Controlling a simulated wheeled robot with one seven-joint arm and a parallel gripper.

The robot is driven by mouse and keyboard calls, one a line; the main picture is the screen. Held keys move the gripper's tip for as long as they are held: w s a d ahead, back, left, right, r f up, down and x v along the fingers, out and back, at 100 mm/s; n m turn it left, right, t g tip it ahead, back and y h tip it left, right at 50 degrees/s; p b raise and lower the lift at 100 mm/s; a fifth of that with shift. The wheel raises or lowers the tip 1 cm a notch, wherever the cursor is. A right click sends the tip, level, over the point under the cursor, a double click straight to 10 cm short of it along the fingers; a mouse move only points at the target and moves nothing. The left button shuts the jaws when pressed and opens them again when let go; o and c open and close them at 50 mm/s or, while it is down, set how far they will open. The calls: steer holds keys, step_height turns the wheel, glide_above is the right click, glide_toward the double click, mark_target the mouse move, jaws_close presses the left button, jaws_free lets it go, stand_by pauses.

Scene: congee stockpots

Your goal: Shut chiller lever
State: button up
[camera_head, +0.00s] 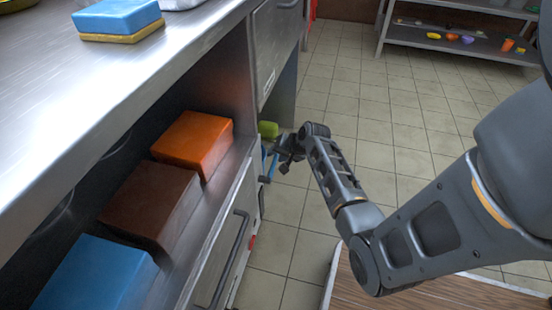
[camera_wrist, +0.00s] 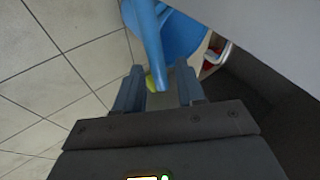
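A blue lever-like bar (camera_wrist: 148,40) runs down from the top of the wrist view, beside a wider rounded blue part (camera_wrist: 185,35). Its lower end lies between the fingers of my gripper (camera_wrist: 158,80) in the picture, with space on both sides. My gripper is open and I see no grip on the bar; whether a finger touches it I cannot tell. In the head view my gripper (camera_head: 287,160) is low at the far end of the counter, next to a small blue bar (camera_head: 270,167) there. Which part is the chiller lever is not clear.
A steel counter (camera_head: 100,60) with a cabinet and dark handle (camera_head: 230,258) runs along the left. Orange (camera_head: 193,140), brown (camera_head: 148,203) and blue (camera_head: 97,280) blocks fill its shelf. A yellow-green object (camera_head: 268,129) is near my gripper. Tiled floor (camera_head: 395,150) is open rightward.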

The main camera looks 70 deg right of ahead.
steer(key=shift+w+d+f, duration=0.15)
steer(key=shift+w+f, duration=0.15)
steer(key=shift+f, duration=0.2)
jaws_close()
stand_by(0.3)
